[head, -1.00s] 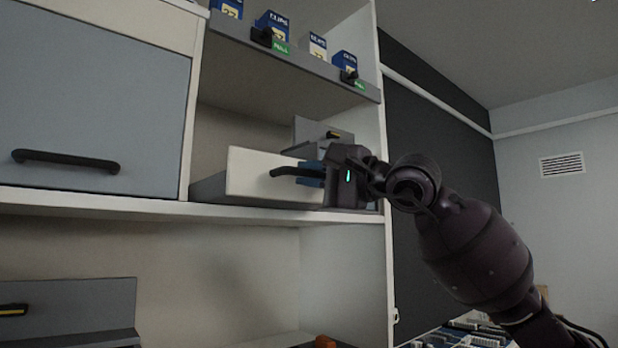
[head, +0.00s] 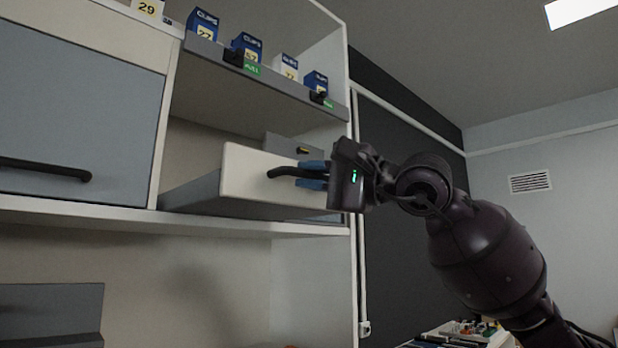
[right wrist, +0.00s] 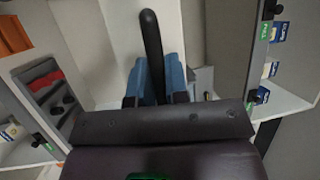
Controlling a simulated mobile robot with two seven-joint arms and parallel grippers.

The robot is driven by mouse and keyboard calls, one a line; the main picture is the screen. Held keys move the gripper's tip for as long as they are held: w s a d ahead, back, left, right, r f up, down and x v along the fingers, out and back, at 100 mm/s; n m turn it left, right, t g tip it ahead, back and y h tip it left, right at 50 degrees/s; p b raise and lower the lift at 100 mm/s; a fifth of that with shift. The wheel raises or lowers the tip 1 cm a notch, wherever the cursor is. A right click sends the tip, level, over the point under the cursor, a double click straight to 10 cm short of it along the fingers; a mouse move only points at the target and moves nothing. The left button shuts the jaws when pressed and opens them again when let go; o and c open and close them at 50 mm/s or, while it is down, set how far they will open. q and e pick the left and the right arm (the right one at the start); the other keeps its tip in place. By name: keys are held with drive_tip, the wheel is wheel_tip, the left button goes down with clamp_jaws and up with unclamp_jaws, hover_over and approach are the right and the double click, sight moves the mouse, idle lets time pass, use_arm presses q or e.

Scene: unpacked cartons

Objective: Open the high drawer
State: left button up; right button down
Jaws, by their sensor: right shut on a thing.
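The high drawer (head: 246,183) has a white front and grey sides and stands partly pulled out of its shelf bay in the head view. Its black bar handle (head: 284,171) sticks out from the front. My right gripper (head: 314,175), with blue fingertips, is shut on this handle. In the right wrist view the black handle (right wrist: 151,45) runs between the blue fingers (right wrist: 155,80) against the white drawer front. The inside of the drawer is not visible from here. My left gripper is in neither view.
A shelf (head: 262,80) above the drawer holds several small clip boxes (head: 246,46) and green pull tags. A closed grey cabinet door (head: 75,120) with a black handle is at the left. Open air lies in front of the drawer.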

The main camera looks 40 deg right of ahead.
drive_tip(key=c, duration=1.1)
unclamp_jaws()
drive_tip(key=shift+c, duration=0.2)
drive_tip(key=shift+s+d+f, duration=0.25)
drive_tip(key=shift+s+d, duration=0.15)
drive_tip(key=shift+s, duration=0.2)
drive_tip(key=b+v, duration=0.1)
drive_tip(key=v, duration=0.8)
drive_tip(key=shift+s+r, duration=0.1)
drive_tip(key=shift+s, duration=0.05)
